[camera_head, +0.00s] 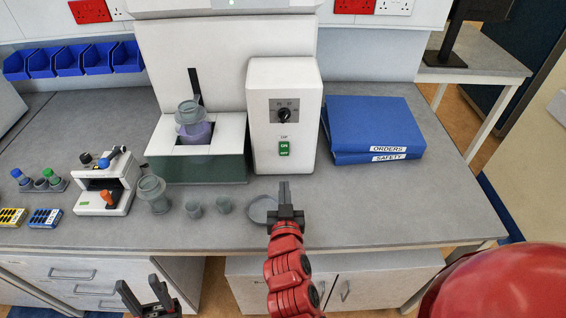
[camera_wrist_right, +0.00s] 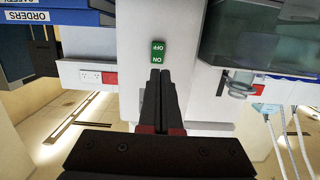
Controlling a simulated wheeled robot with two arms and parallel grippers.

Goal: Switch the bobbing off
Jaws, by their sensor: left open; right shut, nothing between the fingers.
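The machine is a white box (camera_head: 263,75) with a black dial (camera_head: 284,114) and a green ON/OFF switch (camera_head: 284,149) low on its front. Beside it, a glass vessel (camera_head: 196,132) sits in the opening of a white-topped bath with dark glass walls (camera_head: 200,170). My right gripper (camera_head: 285,187) is shut and empty, in front of and below the switch in the head view. In the right wrist view its fingertips (camera_wrist_right: 161,72) point at the green switch (camera_wrist_right: 157,51), which appears upside down. My left gripper (camera_head: 145,290) is open and empty, below the bench's front edge.
Blue binders (camera_head: 373,128) lie right of the machine. A glass beaker (camera_head: 154,194), small cups (camera_head: 194,209) and a round dish (camera_head: 263,210) stand at the front of the bench. A small white device (camera_head: 107,183) stands left. Bare bench (camera_head: 360,205) lies front right.

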